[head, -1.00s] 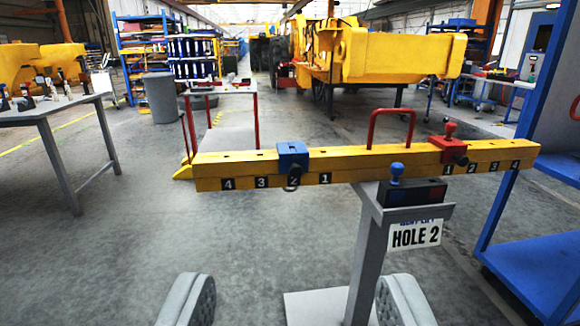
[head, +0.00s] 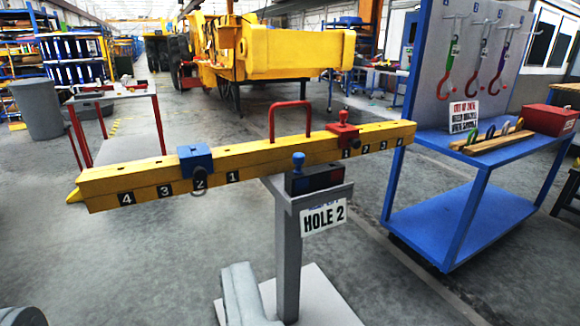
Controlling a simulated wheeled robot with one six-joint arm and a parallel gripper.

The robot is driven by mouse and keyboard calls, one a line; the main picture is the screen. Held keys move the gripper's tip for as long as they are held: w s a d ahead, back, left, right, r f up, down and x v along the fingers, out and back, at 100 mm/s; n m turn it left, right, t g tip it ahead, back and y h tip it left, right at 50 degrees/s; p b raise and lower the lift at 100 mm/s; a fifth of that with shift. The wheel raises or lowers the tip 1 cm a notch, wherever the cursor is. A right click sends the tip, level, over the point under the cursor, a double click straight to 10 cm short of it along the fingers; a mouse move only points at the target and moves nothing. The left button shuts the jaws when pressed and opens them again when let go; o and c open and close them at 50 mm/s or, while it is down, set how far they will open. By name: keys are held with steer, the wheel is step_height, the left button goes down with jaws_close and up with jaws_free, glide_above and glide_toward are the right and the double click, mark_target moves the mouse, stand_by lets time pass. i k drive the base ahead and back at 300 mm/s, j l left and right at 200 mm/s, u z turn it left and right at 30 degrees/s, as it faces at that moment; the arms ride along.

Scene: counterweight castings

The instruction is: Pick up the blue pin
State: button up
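The blue pin (head: 298,161) has a round knob and stands upright in a small dark holder (head: 316,179) with blue and red faces. The holder sits on a grey stand (head: 288,250) with a HOLE 2 sign (head: 323,218). Behind it a yellow beam (head: 130,181) carries a blue sliding block (head: 195,160) near the left number 2, with a dark ring at its front. A red block (head: 343,132) with a red knob is on the right part. My gripper (head: 130,292) is open and empty, its fingers low in the view, below and left of the pin.
A red handle (head: 290,118) rises from the beam's middle. A blue trolley (head: 440,215) at right carries hanging hooks, a sign, slings and a red box (head: 550,119). A yellow machine (head: 290,55) stands behind.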

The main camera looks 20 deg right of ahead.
mark_target(298, 158)
steer(key=i+l+z, duration=0.15)
steer(key=i+l, duration=0.15)
steer(key=i, duration=0.15)
steer(key=i+l+z, duration=0.2)
steer(key=i, duration=0.25)
